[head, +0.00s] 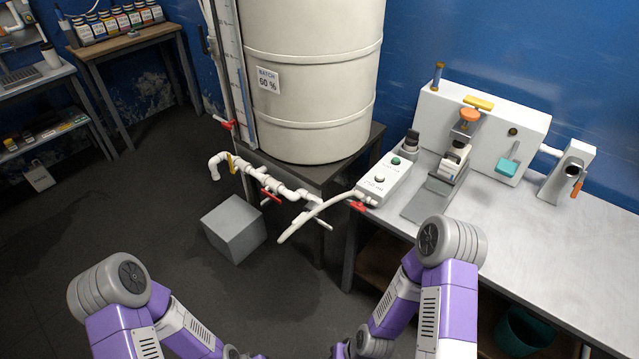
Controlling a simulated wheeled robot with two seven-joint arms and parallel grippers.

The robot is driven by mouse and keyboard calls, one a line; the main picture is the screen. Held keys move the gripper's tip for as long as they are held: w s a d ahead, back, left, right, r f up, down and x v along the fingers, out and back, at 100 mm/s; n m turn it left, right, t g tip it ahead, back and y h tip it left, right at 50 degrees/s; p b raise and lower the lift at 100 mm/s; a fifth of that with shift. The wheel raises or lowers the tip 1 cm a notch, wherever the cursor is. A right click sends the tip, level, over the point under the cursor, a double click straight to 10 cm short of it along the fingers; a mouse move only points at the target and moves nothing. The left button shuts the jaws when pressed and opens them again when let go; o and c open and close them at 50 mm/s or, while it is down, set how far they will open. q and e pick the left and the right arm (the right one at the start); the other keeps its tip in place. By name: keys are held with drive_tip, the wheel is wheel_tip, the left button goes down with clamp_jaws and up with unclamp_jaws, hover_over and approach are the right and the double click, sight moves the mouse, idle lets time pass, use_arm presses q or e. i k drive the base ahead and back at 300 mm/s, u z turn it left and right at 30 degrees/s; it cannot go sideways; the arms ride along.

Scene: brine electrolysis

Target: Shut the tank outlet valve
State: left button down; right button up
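A large cream tank (310,85) with a "BATCH 60 %" label stands on a dark stand. White piping (250,180) runs below its front left side. A red valve handle (270,197) sits on this piping, and a yellow handle (231,163) sits farther left on it. Another red handle (227,124) is higher, beside the gauge tube. A third red handle (357,206) is at the bench's left edge, near the end of a white hose. No label shows which is the tank outlet valve. Both my arms are folded low in front; neither gripper shows.
A grey block (234,228) stands on the floor below the piping. A white hose (310,215) hangs between the pipes and the bench (540,260). A box with buttons (384,179) sits on the bench. Open floor lies left of the block.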

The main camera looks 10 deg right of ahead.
sight(262, 190)
drive_tip(key=z, duration=0.2)
drive_tip(key=i, duration=0.8)
drive_tip(key=u, duration=0.75)
drive_tip(key=i, duration=0.6)
drive_tip(key=u, duration=0.7)
